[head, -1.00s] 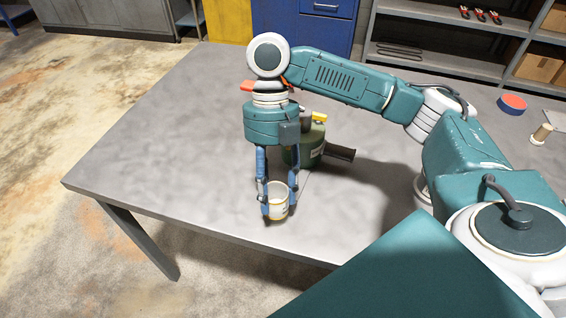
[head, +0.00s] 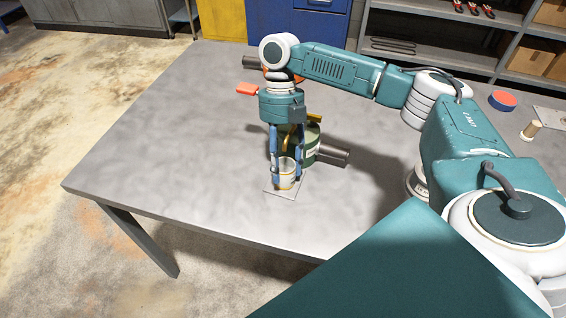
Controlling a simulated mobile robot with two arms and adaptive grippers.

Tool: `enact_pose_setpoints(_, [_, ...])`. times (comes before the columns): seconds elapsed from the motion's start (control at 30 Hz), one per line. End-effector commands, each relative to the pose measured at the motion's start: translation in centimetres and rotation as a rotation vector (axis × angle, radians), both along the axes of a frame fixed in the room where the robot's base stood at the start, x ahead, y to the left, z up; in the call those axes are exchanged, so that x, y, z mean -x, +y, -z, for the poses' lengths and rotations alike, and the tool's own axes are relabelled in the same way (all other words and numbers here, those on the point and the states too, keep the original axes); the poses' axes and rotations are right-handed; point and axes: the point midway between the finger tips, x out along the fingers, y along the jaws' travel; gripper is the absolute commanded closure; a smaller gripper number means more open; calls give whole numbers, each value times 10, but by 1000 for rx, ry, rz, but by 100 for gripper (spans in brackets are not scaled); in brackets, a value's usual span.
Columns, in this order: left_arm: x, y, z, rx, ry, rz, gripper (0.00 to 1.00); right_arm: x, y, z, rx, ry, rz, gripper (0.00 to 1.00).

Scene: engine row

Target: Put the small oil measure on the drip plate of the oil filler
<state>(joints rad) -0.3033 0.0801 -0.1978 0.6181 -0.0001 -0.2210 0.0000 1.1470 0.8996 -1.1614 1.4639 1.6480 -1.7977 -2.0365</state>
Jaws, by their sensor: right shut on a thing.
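The small oil measure (head: 287,178), a pale cup with a yellowish band, is between the fingers of my right gripper (head: 285,178). The gripper points down and is shut on it. The measure is upright over the small grey drip plate (head: 271,190); I cannot tell whether it touches the plate or hovers just above it. The green oil filler (head: 310,151) stands right behind, partly hidden by my gripper and arm. My left gripper is not in view.
A dark bar (head: 332,155) sticks out to the right of the filler. A red handle (head: 233,88) shows left of my arm. A red-and-blue round thing (head: 502,100) and a spool (head: 531,131) lie at the right. The table's left side is clear.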

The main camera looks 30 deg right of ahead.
Motion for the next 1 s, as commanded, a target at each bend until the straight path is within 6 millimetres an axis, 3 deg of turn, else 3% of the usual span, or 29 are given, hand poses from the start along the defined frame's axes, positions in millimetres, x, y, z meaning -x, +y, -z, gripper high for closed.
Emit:
enact_pose_setpoints(0.17, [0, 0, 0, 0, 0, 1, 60, 0, 0, 1, 0, 0, 0, 83])
enact_pose_setpoints(0.2, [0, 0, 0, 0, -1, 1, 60, 0, 0, 2, 0, 0, 0, 53])
enact_pose_setpoints(0.3, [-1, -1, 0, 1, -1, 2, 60, 0, 0, 2, 1, -1, 0, 38])
enact_pose_setpoints(0.67, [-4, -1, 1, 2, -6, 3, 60, -2, 0, -3, -1, -2, 1, 38])
enact_pose_setpoints(0.77, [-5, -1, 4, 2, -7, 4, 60, -7, -2, -14, -2, -5, 1, 38])
enact_pose_setpoints(1.0, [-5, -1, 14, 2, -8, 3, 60, -23, -12, -61, -3, -5, 1, 38])
